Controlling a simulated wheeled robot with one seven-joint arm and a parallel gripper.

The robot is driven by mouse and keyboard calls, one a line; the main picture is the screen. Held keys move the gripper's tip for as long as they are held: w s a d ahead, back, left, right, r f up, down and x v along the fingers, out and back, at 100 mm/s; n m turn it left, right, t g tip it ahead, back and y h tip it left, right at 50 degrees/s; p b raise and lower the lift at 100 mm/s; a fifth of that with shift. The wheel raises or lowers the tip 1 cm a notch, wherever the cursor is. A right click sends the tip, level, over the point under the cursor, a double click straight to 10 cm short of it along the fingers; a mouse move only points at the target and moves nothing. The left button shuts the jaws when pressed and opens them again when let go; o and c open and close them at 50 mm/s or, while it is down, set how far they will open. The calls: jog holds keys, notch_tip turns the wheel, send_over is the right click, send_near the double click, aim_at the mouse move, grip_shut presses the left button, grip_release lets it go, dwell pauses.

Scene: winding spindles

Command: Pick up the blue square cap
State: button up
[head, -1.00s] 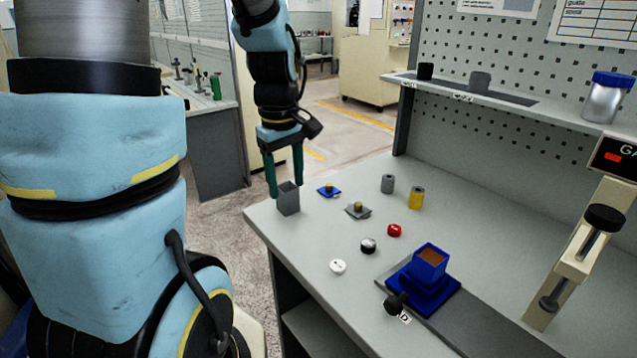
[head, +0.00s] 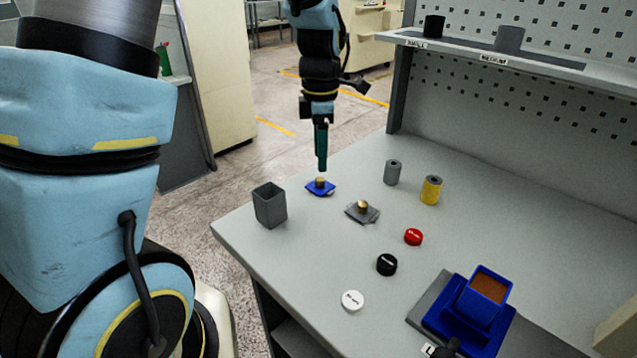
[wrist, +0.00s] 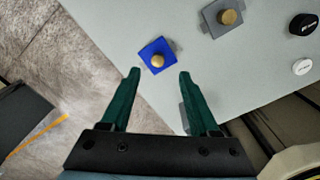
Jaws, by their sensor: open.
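The blue square cap (head: 320,188) lies flat on the bench near its far left edge, with a brass knob on top. It also shows in the wrist view (wrist: 158,54), just beyond my fingertips and between their lines. My gripper (head: 321,168) points down above the cap, apart from it. In the wrist view my gripper (wrist: 158,72) is open and empty, its two green fingers spread wider than the knob.
A grey square cap (head: 362,212) with a brass knob and an open grey square cup (head: 270,206) stand near the blue cap. Grey (head: 393,172) and yellow (head: 431,190) cylinders stand to the right. Red, black and white round caps and a blue box (head: 484,297) are nearer.

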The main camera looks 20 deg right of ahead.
aim_at(320, 179)
jog(key=shift+w+f+p, duration=0.15)
jog(key=shift+f+p, duration=0.8)
jog(key=shift+f, duration=2.15)
grip_shut()
